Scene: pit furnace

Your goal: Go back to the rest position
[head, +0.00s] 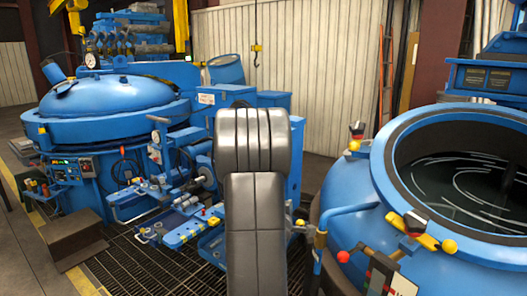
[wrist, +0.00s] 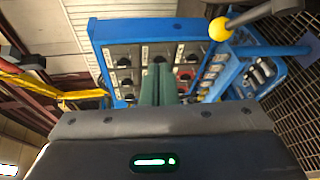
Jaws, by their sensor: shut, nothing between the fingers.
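My gripper (wrist: 160,70) shows in the wrist view. Its two green fingers are together with nothing between them. They point toward a blue-framed control panel (wrist: 106,62) with several black round knobs and one red one. The fingers cover part of the panel's middle; whether they touch it I cannot tell. In the head view my dark arm rises in the centre foreground and my gripper is hidden.
A round blue furnace (head: 110,97) with a closed lid stands left. An open blue vessel (head: 385,165) with dark liquid stands right. Blue pipes and valves crowd the grating (head: 125,265) between. A yellow-balled lever (wrist: 220,28) is close right of the panel.

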